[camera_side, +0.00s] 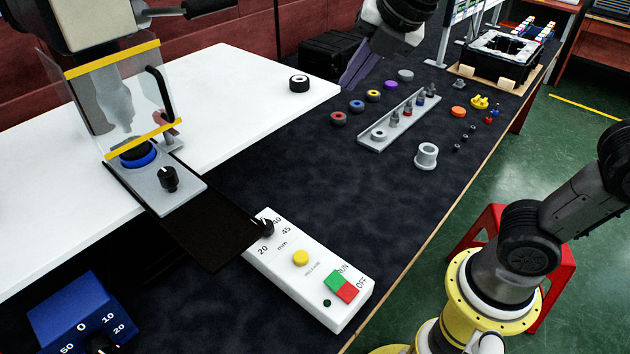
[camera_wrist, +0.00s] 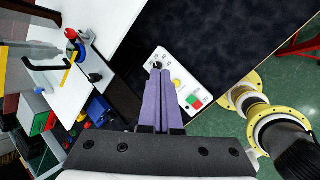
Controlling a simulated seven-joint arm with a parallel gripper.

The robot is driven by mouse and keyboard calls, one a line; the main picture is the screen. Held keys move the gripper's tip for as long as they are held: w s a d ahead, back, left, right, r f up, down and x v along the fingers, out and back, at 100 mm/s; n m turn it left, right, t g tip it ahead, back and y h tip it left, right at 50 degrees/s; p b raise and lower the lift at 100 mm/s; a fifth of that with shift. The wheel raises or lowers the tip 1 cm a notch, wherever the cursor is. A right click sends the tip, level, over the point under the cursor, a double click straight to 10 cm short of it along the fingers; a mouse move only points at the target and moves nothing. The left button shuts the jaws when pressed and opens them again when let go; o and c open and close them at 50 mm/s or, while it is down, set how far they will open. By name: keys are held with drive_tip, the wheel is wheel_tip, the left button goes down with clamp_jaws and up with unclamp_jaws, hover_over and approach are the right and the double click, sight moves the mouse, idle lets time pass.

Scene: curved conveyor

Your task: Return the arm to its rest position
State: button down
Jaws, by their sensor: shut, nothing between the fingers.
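My gripper (camera_side: 347,80) hangs above the far part of the dark tabletop in the side view, left of the coloured rings. Its purple fingers are together with nothing between them. In the wrist view the gripper (camera_wrist: 160,68) points towards the white control box, and the fingers cover part of that box. It holds nothing.
The white control box (camera_side: 313,285) has a dial, a yellow button and green and red switches. A clear guard (camera_side: 115,105) stands over a small press at left. A grey rack (camera_side: 395,137), coloured rings and a grey cup (camera_side: 426,155) lie near the far middle. The dark tabletop (camera_side: 320,180) between is clear.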

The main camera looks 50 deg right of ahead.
drive_tip(key=s+d+f+m, duration=0.2)
drive_tip(key=s+f+m, duration=0.3)
drive_tip(key=m, duration=0.7)
drive_tip(key=s+d+f+m, duration=0.2)
drive_tip(key=s+f+m, duration=0.3)
drive_tip(key=s+m, duration=0.5)
drive_tip(key=m, duration=0.2)
drive_tip(key=shift+s+d+f+m+g, duration=0.15)
drive_tip(key=shift+s+d+m+g, duration=0.05)
drive_tip(key=shift+s+m+g, duration=0.1)
